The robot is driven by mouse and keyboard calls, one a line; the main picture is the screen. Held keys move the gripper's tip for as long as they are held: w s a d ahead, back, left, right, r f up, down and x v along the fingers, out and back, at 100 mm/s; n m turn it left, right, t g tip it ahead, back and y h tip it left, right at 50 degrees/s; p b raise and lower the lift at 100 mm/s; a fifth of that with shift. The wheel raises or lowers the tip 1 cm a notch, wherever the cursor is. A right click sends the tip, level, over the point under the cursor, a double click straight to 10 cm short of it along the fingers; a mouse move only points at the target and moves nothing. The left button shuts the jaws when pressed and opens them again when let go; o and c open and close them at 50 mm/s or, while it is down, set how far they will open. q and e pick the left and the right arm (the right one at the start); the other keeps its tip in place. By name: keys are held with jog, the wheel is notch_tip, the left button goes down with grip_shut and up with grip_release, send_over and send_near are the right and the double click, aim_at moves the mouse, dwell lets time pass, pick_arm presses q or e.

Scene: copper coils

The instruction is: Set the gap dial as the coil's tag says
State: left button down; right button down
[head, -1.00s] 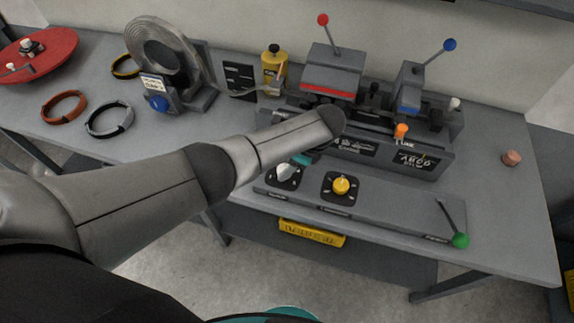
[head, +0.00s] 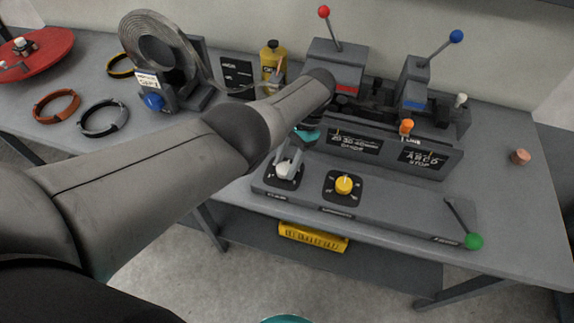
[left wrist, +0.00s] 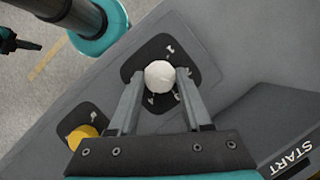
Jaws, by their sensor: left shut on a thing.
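The white dial (head: 287,171) sits on a dark square plate at the left end of the grey control panel. In the left wrist view the white dial (left wrist: 159,74) is between my left gripper's fingers (left wrist: 158,88), which are closed on its sides. My left gripper (head: 289,162) reaches down onto it in the head view, partly hidden by my arm. The coil (head: 158,48) stands on a holder at the back left, with a small white tag (head: 148,80) whose writing is too small to read. My right gripper is not in view.
A yellow dial (head: 343,185) sits right of the white one. A green-knobbed lever (head: 473,241) is at the panel's right end. The machine with a red-knobbed lever (head: 323,12) and a blue-knobbed lever (head: 456,37) stands behind. Orange (head: 57,106) and black (head: 103,118) rings lie left.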

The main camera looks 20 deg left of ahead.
pick_arm(q)
jog(key=n, duration=0.2)
jog(key=shift+a+n+g+h+b, duration=0.15)
jog(key=shift+n+g+h+b, duration=0.15)
jog(key=shift+h+b, duration=0.1)
jog(key=shift+a+n+h, duration=0.1)
jog(key=shift+n+h, duration=0.5)
jog(key=shift+n, duration=0.9)
jog(key=shift+c, duration=1.7)
grip_release()
jog(key=shift+r, duration=0.15)
